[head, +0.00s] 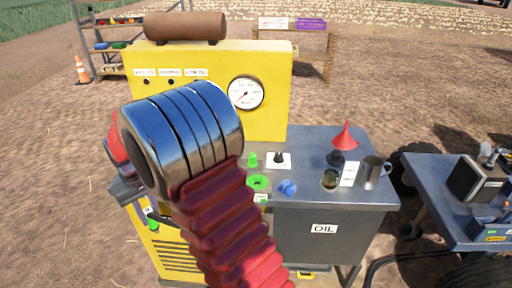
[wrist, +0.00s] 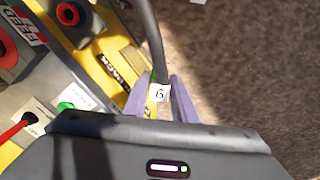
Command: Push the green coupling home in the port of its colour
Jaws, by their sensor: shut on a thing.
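In the wrist view my gripper (wrist: 160,88) has its two pale purple fingers either side of the end of a dark hose (wrist: 152,38). A small green part, apparently the green coupling (wrist: 153,76), shows between them beside a white numbered tag (wrist: 160,93). Most of the coupling is hidden. In the head view my gripper (head: 126,192) is partly hidden behind my arm, with a green spot (head: 153,226) below it that I cannot identify. A green ring (head: 257,181) lies on the grey bench top. I cannot tell whether it is the port.
The yellow machine (head: 215,60) carries a round gauge (head: 246,93). The grey bench (head: 330,235) holds a blue part (head: 287,187), a red funnel (head: 345,136) and a metal jug (head: 373,172). A red round fitting (wrist: 69,13) is upper left in the wrist view. Bare ground is at right there.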

